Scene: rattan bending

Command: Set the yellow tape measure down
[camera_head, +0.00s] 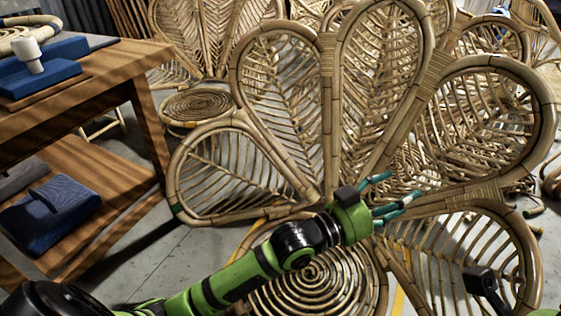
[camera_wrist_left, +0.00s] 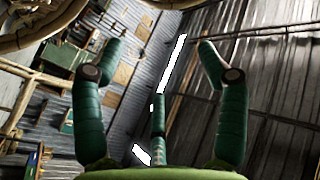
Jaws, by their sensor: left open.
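I see no yellow tape measure in either view. My left gripper (camera_head: 394,192) reaches over the rattan chair in the head view, its teal fingers spread in front of the woven back. In the left wrist view my left gripper (camera_wrist_left: 160,62) shows its fingers apart with nothing between them. My right gripper is not in view; only a dark part and a bit of green, likely of my right arm, show at the lower right of the head view.
A large petal-backed rattan chair (camera_head: 328,95) with a spiral seat (camera_head: 309,271) fills the middle. A wooden workbench (camera_head: 120,67) with a lower shelf stands at left, holding blue blocks (camera_head: 44,80) and a white mallet-like item (camera_head: 31,54). Bare concrete floor (camera_head: 170,262) lies between.

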